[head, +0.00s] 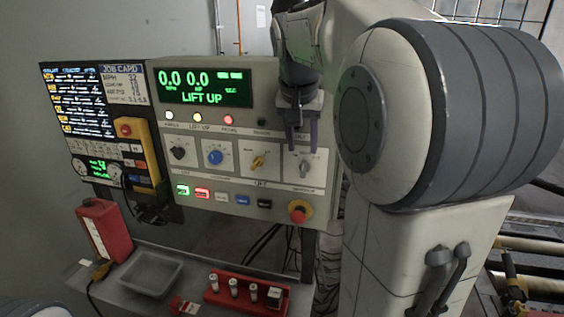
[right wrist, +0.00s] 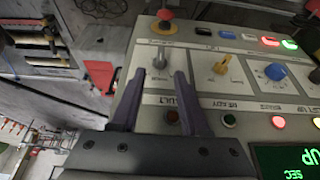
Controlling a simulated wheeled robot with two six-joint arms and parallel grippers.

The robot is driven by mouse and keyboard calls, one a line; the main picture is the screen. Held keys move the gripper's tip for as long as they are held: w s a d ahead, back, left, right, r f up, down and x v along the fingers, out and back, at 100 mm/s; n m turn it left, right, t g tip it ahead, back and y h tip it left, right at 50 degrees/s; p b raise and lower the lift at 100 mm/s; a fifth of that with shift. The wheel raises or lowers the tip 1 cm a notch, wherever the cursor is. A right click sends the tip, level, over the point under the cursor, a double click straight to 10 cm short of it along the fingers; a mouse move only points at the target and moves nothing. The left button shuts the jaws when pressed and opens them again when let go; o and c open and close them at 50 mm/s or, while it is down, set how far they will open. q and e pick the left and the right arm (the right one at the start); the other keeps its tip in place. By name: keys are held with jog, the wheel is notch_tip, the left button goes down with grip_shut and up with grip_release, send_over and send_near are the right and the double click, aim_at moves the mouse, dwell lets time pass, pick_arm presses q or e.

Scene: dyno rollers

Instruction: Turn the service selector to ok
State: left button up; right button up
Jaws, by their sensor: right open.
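A grey selector knob (head: 304,168) is at the right end of the row of knobs on the console, and its label is too small to read surely as the service selector. The knob also shows in the right wrist view (right wrist: 160,58). My right gripper (head: 302,148) is open and empty, pointing down just above this knob. In the right wrist view its two purple fingers (right wrist: 160,77) stand apart, with the knob between and beyond their tips. I see no contact. My left gripper is not in view.
A yellow knob (head: 258,163) and a blue knob (head: 215,157) sit left of the grey one. A red emergency button (head: 299,210) is below. The green display (head: 203,87) reads LIFT UP. A grey tray (head: 151,272) and red holder (head: 246,292) are on the shelf.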

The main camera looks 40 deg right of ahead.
aim_at(303, 164)
jog(key=x, duration=0.7)
jog(key=shift+w+f, duration=0.1)
jog(key=shift+f, duration=0.1)
grip_shut()
